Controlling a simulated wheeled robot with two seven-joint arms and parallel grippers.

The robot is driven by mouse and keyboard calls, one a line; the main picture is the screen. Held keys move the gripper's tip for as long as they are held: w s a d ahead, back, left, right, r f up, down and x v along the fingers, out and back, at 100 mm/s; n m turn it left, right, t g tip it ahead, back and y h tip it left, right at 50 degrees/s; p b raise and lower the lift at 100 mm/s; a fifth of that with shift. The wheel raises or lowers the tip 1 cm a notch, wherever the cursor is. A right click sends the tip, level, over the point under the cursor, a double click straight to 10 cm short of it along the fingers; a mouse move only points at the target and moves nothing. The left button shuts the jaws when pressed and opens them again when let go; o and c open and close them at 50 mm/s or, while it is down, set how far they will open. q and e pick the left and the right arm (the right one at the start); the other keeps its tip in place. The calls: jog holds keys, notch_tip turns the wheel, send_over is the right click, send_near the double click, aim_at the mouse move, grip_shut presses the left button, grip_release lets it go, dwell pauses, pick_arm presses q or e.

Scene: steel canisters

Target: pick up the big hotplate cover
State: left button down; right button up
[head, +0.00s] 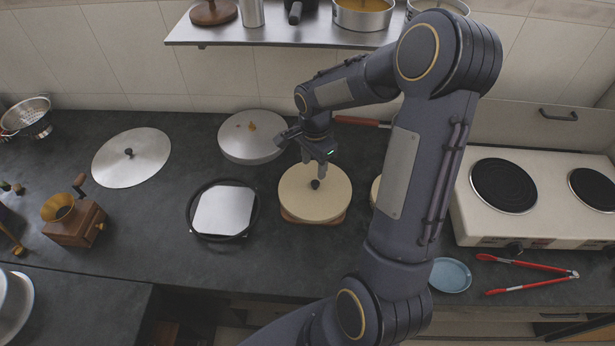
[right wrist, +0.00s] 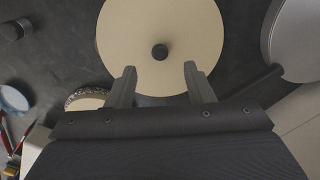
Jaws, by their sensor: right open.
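The big hotplate cover (head: 297,203) is a cream round disc with a small black knob in its middle. It lies flat on a brown wooden piece (head: 313,220) on the dark counter, and it also fills the upper middle of the right wrist view (right wrist: 135,35). My right gripper (head: 319,170) is open and empty above the cover, close to the knob. In the right wrist view its two fingers (right wrist: 160,70) are spread, with the knob just beyond and between them. My left gripper is not in view.
A dark round pan with a pale square plate (head: 223,210) is left of the cover. A lidded steel pot (head: 250,145) stands behind left, a steel lid (head: 131,170) farther left. A two-ring hotplate (head: 545,225), red tongs (head: 525,264) and blue dish (head: 451,275) are right. A shelf (head: 290,39) hangs above.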

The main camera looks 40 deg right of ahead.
aim_at(315, 182)
jog(key=f, duration=0.2)
jog(key=f+p, duration=0.1)
jog(key=f, duration=0.3)
jog(key=shift+d+f+p, duration=0.2)
jog(key=shift+d+p, duration=0.05)
jog(key=shift+p, duration=0.15)
jog(key=shift+f, duration=0.6)
grip_shut()
